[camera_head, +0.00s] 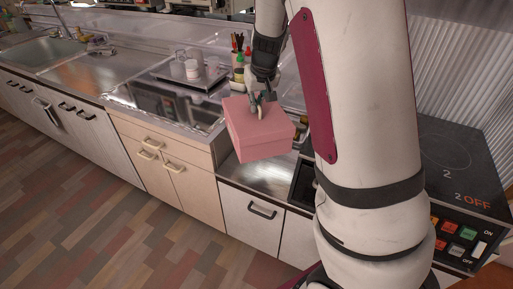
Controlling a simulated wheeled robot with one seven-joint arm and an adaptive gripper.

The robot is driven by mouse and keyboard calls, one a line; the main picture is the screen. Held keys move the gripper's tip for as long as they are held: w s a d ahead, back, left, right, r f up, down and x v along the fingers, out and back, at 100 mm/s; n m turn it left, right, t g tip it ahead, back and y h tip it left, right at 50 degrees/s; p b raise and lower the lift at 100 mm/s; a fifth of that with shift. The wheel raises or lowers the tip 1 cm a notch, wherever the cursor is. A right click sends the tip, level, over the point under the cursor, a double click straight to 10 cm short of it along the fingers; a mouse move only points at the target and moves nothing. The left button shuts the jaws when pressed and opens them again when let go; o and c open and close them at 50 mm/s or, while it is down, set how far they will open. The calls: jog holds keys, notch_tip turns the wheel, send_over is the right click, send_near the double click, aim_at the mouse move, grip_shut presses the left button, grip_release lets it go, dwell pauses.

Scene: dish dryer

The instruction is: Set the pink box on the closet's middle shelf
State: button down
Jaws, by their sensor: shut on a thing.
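The pink box (262,138) is in the middle of the head view, lidded and slightly tilted. My gripper (260,103) is above it, with its fingers shut on the top of the box. The box appears to hang in front of and above the edge of the metal counter. Part of the fingers blends with the box top, so the exact grip is hard to see. The closet's middle shelf cannot be made out in this view.
A metal counter (83,76) with a sink (40,50) runs to the left. A dark tray (190,78) holds white cups. A utensil holder (238,60) stands behind my gripper. A stove (450,150) is at right. The wooden floor (90,200) is clear.

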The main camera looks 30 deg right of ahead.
notch_tip(320, 180, down, 13)
jog(key=b, duration=0.4)
jog(key=shift+r, duration=0.1)
jog(key=shift+f+b, duration=1.2)
jog(key=shift+f, duration=1.35)
jog(key=c, duration=1.8)
grip_release()
jog(key=shift+o, duration=0.2)
